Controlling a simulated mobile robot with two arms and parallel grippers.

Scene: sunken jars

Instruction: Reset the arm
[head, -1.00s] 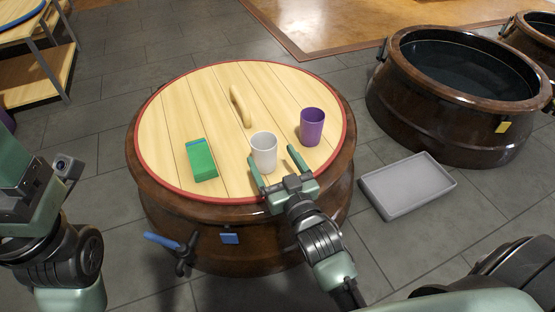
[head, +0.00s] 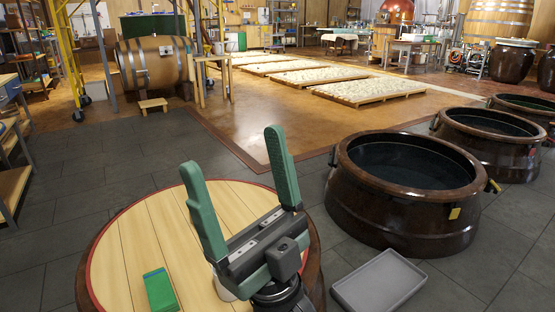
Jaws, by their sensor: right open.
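My right gripper (head: 243,193) is raised in front of the camera, its two green fingers pointing up and spread wide apart with nothing between them. It stands over the round wooden lid (head: 130,243) of the near jar in the picture. A green box (head: 160,290) lies on the lid at the lower left. A small part of a white cup (head: 224,292) shows beside the base of the gripper. The purple cup and the lid's handle cannot be seen now. My left gripper is not in view.
Open dark jars (head: 408,185) stand at the right. A grey tray (head: 380,283) lies on the floor near the closest one. A wooden barrel (head: 153,63) and low pallets (head: 366,87) are farther back. The tiled floor at left is clear.

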